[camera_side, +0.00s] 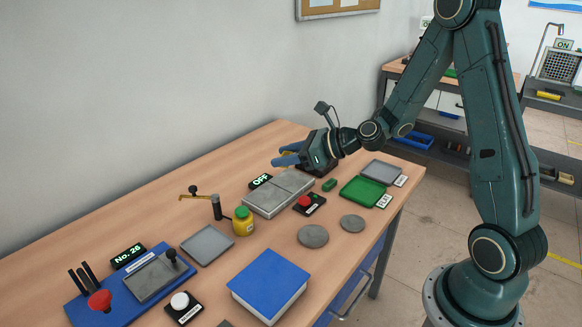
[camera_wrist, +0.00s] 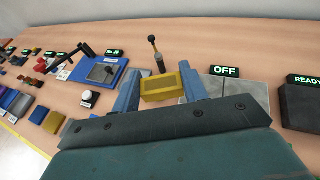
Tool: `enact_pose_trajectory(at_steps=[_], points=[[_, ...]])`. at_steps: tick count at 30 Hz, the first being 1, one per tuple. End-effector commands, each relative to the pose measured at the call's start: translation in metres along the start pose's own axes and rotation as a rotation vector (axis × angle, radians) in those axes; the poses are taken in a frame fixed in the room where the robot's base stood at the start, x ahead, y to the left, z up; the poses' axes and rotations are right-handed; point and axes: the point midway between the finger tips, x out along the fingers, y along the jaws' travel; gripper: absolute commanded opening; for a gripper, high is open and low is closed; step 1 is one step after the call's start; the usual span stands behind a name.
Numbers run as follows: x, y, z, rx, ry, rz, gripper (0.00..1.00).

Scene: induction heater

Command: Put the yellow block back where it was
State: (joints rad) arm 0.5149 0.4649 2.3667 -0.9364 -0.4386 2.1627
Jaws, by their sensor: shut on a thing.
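My gripper (camera_side: 290,156) has blue fingers and is held in the air above the back of the wooden table, level with the grey slab (camera_side: 278,194) by the OFF sign. In the wrist view, my gripper (camera_wrist: 160,88) is shut on the yellow block (camera_wrist: 164,84), which sits between the two blue fingers. In the side view I cannot make out the block, as the fingers hide it.
A yellow jar with a green lid (camera_side: 243,221) and a brass-armed post (camera_side: 215,207) stand left of the slab. A red button box (camera_side: 309,204), green tray (camera_side: 362,192) and grey discs (camera_side: 313,236) lie nearby. The back left of the table (camera_side: 170,215) is clear.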

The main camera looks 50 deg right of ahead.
Motion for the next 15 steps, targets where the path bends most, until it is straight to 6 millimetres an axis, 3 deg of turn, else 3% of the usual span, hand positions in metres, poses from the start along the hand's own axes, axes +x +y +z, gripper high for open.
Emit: enact_pose_trajectory(at_steps=[15], points=[[0.021,0.000,-0.052,0.005,0.003,-0.001,0.12]])
